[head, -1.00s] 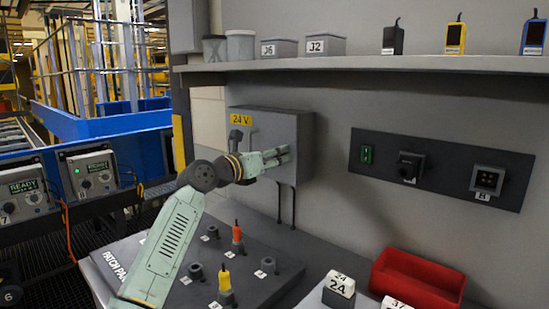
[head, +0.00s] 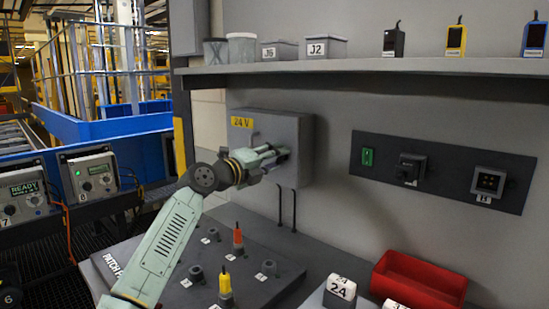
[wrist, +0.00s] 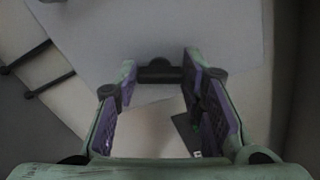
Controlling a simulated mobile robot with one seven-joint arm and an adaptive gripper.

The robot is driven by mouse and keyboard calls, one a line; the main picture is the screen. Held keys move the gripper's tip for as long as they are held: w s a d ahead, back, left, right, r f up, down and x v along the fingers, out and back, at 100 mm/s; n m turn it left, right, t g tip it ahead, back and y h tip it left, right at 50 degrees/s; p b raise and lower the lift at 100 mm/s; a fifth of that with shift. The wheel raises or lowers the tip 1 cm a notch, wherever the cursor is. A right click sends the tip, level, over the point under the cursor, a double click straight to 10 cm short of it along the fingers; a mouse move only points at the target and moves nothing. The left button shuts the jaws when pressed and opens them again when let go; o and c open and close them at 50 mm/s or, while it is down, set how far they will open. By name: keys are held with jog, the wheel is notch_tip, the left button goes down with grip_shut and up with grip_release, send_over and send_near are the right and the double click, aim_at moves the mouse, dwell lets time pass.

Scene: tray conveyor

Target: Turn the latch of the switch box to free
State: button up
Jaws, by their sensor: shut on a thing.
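The grey switch box (head: 298,128) hangs on the wall left of centre in the head view, with a yellow "24 V" label (head: 241,122) on it. My gripper (head: 281,154) is in front of the box's face. In the wrist view, its two purple-padded fingers (wrist: 158,80) stand apart with a short dark latch (wrist: 159,72) between their tips. The gripper is shut on this latch, against the pale grey face of the box (wrist: 170,28). My gripper hides the latch in the head view, so I cannot tell its angle there.
Cables (head: 294,207) run down below the box. A shelf (head: 370,67) with bins and small devices runs above. A dark switch panel (head: 440,171) is on the wall to the right. The patch panel (head: 255,285) and red bin (head: 420,282) lie below.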

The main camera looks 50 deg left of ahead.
jog(key=shift+a+n+p, duration=0.1)
jog(key=shift+n+p, duration=0.2)
jog(key=shift+n, duration=2)
jog(key=o, duration=1.2)
jog(key=shift+f, duration=0.1)
jog(key=shift+c, duration=0.2)
jog(key=s+d, duration=0.1)
jog(key=s, duration=1.1)
jog(key=shift+d, duration=0.2)
